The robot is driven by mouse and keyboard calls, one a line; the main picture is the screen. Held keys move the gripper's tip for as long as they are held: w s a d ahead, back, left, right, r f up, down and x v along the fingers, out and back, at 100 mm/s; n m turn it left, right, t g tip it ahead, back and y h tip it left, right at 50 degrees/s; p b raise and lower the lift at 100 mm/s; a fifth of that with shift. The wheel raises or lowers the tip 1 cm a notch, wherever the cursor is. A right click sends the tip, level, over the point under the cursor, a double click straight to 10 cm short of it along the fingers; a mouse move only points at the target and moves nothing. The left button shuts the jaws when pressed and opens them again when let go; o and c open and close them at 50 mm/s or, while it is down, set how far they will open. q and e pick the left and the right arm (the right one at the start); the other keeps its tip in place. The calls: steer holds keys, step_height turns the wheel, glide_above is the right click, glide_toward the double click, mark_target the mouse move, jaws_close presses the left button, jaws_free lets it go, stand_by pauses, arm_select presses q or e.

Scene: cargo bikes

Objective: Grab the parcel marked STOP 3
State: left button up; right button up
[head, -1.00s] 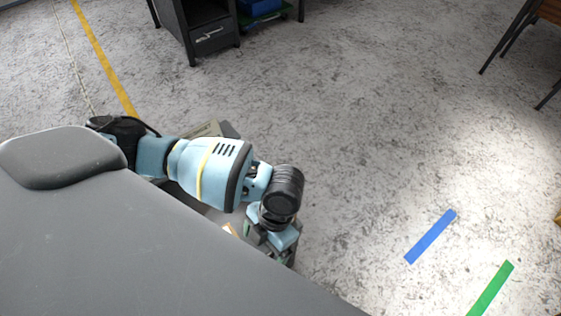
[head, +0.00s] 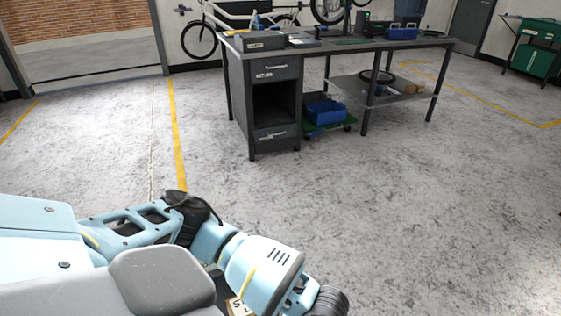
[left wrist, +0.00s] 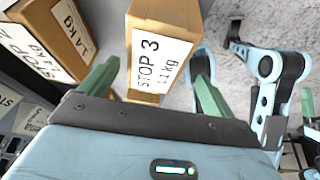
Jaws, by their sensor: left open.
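The parcel marked STOP 3 (left wrist: 160,58) is a brown cardboard box with a white label reading "STOP 3" and 1.1 kg, in the upper middle of the left wrist view. My left gripper (left wrist: 157,72) is open, its green fingers on either side of the parcel's near part. I cannot tell whether either finger touches it. In the head view my left arm reaches to the bottom edge and its gripper is out of frame. A small piece of a labelled parcel (head: 238,306) shows beside the arm there; its marking is mostly cut off.
Another brown parcel (left wrist: 66,38), marked 1.4 kg, stands left of STOP 3, with more labels below it. In the head view a grey workbench (head: 345,43) with drawers stands at the back, a blue bin (head: 326,112) beneath it. The floor between is clear.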

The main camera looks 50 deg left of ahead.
arm_select(q)
steer(key=shift+w+a+b+x, duration=0.1)
steer(key=shift+w+x, duration=0.05)
steer(key=shift+x, duration=0.7)
steer(key=shift+w+a+b+x, duration=0.1)
steer(key=shift+w+x, duration=0.05)
steer(key=shift+x, duration=0.7)
steer(key=shift+w+a+b+x, duration=0.1)
steer(key=shift+x, duration=0.8)
steer(key=shift+f, duration=0.3)
steer(key=shift+w+d, duration=0.1)
steer(key=c, duration=1.9)
steer(key=shift+r, duration=0.1)
steer(key=shift+r+p, duration=0.35)
steer(key=shift+r, duration=1.75)
steer(key=s+d, duration=0.2)
steer(key=d, duration=0.3)
steer(key=s+d, duration=0.2)
steer(key=d, duration=0.2)
steer(key=s+d+r, duration=0.1)
steer(key=s+d, duration=0.1)
steer(key=d, duration=0.3)
steer(key=shift+s+d+r, duration=0.1)
steer(key=shift+s+d, duration=0.15)
steer(key=shift+d, duration=0.1)
